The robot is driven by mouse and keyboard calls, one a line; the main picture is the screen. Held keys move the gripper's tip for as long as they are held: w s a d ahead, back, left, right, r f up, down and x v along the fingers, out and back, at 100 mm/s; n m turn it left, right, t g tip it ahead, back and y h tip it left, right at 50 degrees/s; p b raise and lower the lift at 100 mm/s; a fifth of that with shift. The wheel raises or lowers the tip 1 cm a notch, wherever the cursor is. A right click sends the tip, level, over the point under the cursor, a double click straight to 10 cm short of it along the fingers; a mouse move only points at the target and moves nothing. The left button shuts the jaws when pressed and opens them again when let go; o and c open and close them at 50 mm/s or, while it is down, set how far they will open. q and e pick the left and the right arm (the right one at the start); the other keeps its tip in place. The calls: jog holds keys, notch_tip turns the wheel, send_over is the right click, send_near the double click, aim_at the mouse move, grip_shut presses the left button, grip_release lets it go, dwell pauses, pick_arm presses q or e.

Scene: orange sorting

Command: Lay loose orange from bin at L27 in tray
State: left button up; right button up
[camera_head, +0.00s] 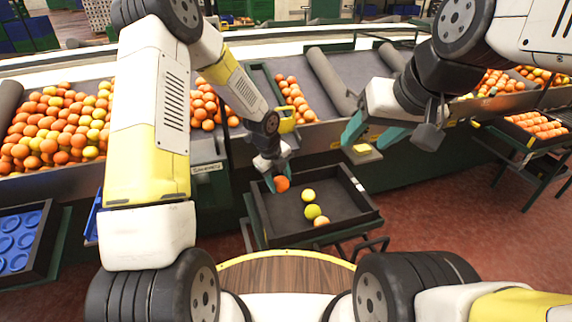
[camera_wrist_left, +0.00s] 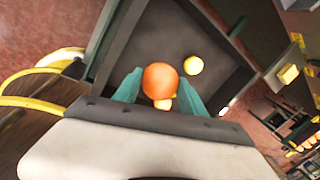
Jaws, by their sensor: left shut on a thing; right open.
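My left gripper (camera_head: 276,184) is shut on an orange (camera_head: 282,183), held over the left part of a dark tray (camera_head: 341,230). In the left wrist view the held orange (camera_wrist_left: 160,81) sits between the teal fingers, with the tray (camera_wrist_left: 232,50) behind it. A yellow fruit (camera_head: 308,196), a yellow-green fruit (camera_head: 313,212) and a pale orange fruit (camera_head: 321,222) lie in the tray. My right gripper (camera_head: 372,136) is open and empty, up and to the right of the tray. The bin with oranges (camera_head: 207,106) is behind my left arm; I cannot read the L27 label.
A large bin of mixed oranges (camera_head: 50,128) is at the left. A blue-cupped tray (camera_head: 17,240) stands at the lower left. Another tray of oranges (camera_head: 537,124) is at the right. Red floor (camera_head: 430,200) is clear to the right of the dark tray.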

pick_arm(q)
jog(key=m, duration=0.1)
jog(key=d+m, duration=0.1)
jog(key=m, duration=0.1)
jog(key=w+d+f+m+g, duration=0.1)
jog(key=shift+w+m+h, duration=0.1)
jog(key=shift+m+h, duration=0.2)
jog(key=shift+m, duration=0.1)
jog(key=shift+s+a+f+x, duration=0.1)
jog(key=shift+a+x, duration=0.3)
jog(key=shift+x, duration=1.45)
jog(key=shift+s+a+f+x, duration=0.1)
jog(key=shift+a+x, duration=0.35)
jog(key=shift+x, duration=1.45)
jog(key=shift+s+a+f+x, duration=0.1)
jog(key=shift+a+x, duration=0.3)
jog(key=shift+x, duration=1.45)
jog(key=shift+f, duration=0.6)
jog(key=o, duration=2)
jog(key=shift+o, duration=0.2)
jog(key=d+v, duration=0.1)
jog(key=v, duration=0.7)
jog(key=shift+w+d+r, duration=0.15)
jog(key=shift+w+d, duration=0.05)
jog(key=shift+d, duration=0.15)
